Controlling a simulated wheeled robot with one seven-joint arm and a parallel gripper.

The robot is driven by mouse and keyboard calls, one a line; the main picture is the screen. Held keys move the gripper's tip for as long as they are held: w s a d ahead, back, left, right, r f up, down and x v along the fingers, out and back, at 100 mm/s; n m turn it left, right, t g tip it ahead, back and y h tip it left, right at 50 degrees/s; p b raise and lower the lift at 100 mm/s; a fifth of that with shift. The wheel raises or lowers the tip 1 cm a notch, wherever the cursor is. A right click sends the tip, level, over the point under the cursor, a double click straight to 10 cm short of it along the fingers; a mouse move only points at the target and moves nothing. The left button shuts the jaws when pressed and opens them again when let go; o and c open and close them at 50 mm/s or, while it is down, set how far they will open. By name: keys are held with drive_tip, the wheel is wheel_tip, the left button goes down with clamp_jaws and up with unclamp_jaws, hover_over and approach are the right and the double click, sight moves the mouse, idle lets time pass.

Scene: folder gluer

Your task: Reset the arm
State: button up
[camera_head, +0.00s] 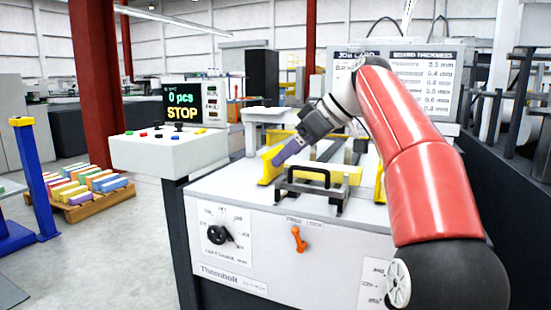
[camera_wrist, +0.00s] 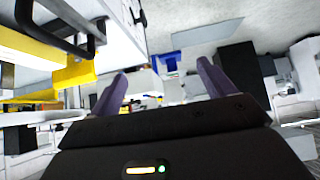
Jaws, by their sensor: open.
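My red and black arm reaches in from the right in the head view. My gripper (camera_head: 278,157) is held over the left part of the white machine top, close to a yellow guide (camera_head: 268,168). In the wrist view my gripper (camera_wrist: 160,82) shows two purple fingers spread wide apart with nothing between them. It is open and empty. In the head view the fingers overlap in line, and I cannot tell whether they touch the yellow guide. In the wrist view the yellow part (camera_wrist: 74,73) lies left of the left finger, with a gap.
A black handle (camera_head: 308,184) stands on the machine top, right of my gripper. The front panel carries a black dial (camera_head: 219,234) and an orange lever (camera_head: 298,239). A console screen (camera_head: 183,105) reads "0 pcs STOP". Colourful boxes (camera_head: 85,184) lie on a pallet at the left.

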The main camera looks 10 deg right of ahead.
drive_tip(key=s+f+m+h, duration=0.7)
drive_tip(key=s+f+m, duration=0.4)
drive_tip(key=s+f, duration=1.7)
drive_tip(key=shift+s+f, duration=0.3)
drive_tip(key=shift+f, duration=0.25)
